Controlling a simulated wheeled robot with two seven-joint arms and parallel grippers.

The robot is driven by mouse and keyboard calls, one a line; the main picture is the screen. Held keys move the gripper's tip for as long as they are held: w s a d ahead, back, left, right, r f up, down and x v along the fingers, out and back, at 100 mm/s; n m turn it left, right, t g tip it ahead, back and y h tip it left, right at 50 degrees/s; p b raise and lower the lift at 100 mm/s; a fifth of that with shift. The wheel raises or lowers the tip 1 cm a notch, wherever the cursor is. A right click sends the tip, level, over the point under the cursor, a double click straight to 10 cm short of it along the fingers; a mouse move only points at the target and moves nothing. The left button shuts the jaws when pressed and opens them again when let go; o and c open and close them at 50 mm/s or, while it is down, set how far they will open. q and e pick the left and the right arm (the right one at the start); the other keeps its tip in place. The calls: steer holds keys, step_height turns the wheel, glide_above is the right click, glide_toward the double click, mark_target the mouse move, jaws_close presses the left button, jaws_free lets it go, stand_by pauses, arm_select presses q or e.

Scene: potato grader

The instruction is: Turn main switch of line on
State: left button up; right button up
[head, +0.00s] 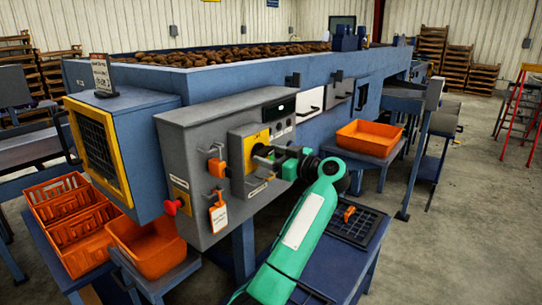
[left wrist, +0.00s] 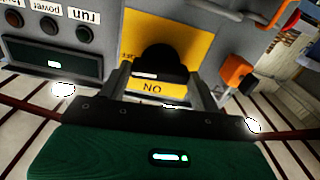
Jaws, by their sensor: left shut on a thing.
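The main switch is a black rotary knob on a yellow plate (head: 250,147) on the front of a grey control cabinet (head: 190,122). In the left wrist view the knob (left wrist: 165,62) sits on the yellow plate (left wrist: 140,22), with an upside-down ON label at the plate's edge nearest my gripper. My left gripper (head: 272,156) reaches the knob from the right. Its two fingers (left wrist: 160,82) stand on either side of the knob, shut on it. The fingers and palm hide part of the knob, so its exact pointing is hard to tell. My right gripper is not in view.
An orange lock (head: 217,166), a hanging tag (head: 218,216) and a red button (head: 171,206) are on the cabinet left of the switch. Dark round indicators (left wrist: 83,33) sit beside the plate. Orange crates (head: 153,247) and an orange bin (head: 368,137) flank the cabinet.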

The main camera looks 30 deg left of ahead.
arm_select(q)
steer(key=n, duration=0.4)
steer(key=shift+f, duration=0.1)
steer(key=n+b, duration=0.1)
steer(key=n, duration=0.2)
steer(key=shift+n+b, duration=0.3)
steer(key=shift+n, duration=0.1)
steer(key=shift+f+n, duration=0.1)
steer(key=shift+n, duration=0.3)
steer(key=shift+n+b, duration=0.75)
steer(key=shift+n, duration=0.15)
steer(key=n+b, duration=0.1)
steer(key=n, duration=0.1)
steer(key=shift+n+b, duration=0.35)
steer(key=shift+n, duration=0.05)
steer(key=shift+n+b, duration=1.25)
steer(key=shift+n, duration=0.65)
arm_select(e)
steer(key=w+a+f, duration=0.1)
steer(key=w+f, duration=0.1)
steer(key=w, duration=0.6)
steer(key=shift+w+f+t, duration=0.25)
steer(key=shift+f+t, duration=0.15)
arm_select(q)
steer(key=o, duration=0.9)
steer(key=shift+o, duration=0.4)
steer(key=shift+s, duration=0.1)
